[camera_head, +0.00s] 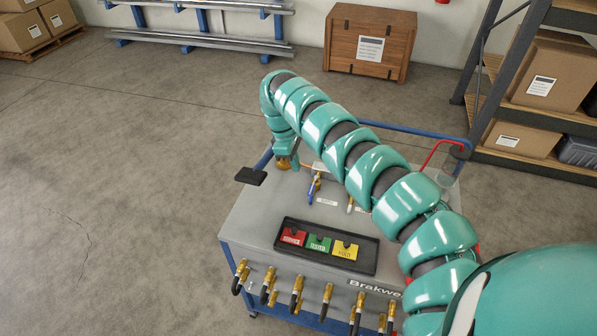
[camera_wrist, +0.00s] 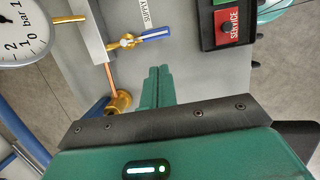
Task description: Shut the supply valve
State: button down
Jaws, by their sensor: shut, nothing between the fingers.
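A brass valve (camera_wrist: 125,41) with a blue lever (camera_wrist: 155,34) sits beside a grey block in the wrist view. Its lever points right, roughly in line with the brass body. In the head view the blue lever (camera_head: 314,186) stands on the cart top, near a small label that I cannot read. In the head view my gripper (camera_head: 295,163) is at the cart's back left, left of the blue lever.
A second valve (camera_head: 350,204) stands right of the blue lever. A black tray (camera_head: 282,240) holds red, green and yellow tags. Hoses hang along the front edge.

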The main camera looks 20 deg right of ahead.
aim_at(312, 189)
jog(key=p+x, duration=0.3)
jog(key=x, duration=0.6)
